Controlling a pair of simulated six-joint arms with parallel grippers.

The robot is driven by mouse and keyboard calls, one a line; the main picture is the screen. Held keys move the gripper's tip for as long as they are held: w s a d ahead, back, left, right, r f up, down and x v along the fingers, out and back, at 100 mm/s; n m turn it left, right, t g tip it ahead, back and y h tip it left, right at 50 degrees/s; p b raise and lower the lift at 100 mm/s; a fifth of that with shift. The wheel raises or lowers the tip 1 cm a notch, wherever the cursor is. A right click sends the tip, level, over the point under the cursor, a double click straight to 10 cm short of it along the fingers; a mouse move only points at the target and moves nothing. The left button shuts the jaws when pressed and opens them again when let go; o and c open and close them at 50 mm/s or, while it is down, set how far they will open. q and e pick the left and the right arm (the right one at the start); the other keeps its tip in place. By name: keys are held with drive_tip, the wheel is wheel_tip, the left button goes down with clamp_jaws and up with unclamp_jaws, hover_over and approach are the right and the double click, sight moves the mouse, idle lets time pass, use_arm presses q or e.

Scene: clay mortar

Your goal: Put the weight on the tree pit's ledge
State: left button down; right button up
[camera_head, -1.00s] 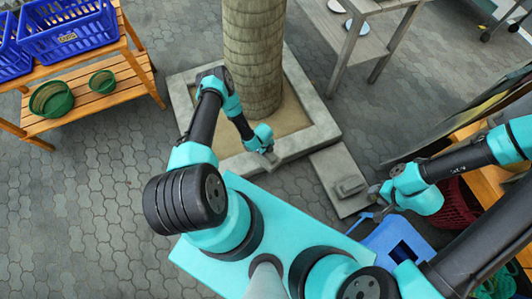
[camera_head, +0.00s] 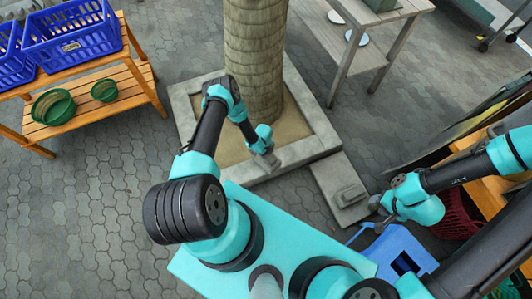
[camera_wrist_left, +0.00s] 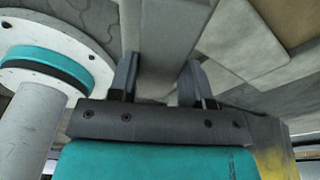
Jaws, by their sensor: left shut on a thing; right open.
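The tree pit's ledge (camera_head: 312,147) is a pale stone frame around soil and a thick trunk. My left gripper (camera_head: 267,160) is at the ledge's near side in the head view. It is shut on a grey block, the weight (camera_wrist_left: 160,60), between its fingers in the left wrist view. Whether the weight touches the ledge, I cannot tell. My right gripper (camera_head: 374,205) is open, just right of a stone slab (camera_head: 328,170) that abuts the ledge. A grey block-like thing (camera_head: 349,195) lies on that slab.
A wooden shelf with blue baskets (camera_head: 75,40) and green bowls (camera_head: 53,105) stands at left. A grey table (camera_head: 385,18) stands behind the pit. A blue stool-like thing (camera_head: 395,250) and a red basket (camera_head: 458,210) are at right. Paving at left is clear.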

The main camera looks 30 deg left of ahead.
use_arm(q)
drive_tip(key=shift+w, duration=0.2)
drive_tip(key=shift+w+a, duration=0.15)
drive_tip(key=shift+f, duration=1.85)
drive_tip(key=c, duration=0.6)
unclamp_jaws()
drive_tip(key=shift+o, duration=0.2)
drive_tip(key=r, duration=0.4)
drive_tip(key=a+r, duration=0.1)
drive_tip(key=r, duration=0.7)
drive_tip(key=shift+w+a, duration=0.15)
drive_tip(key=shift+a, duration=0.05)
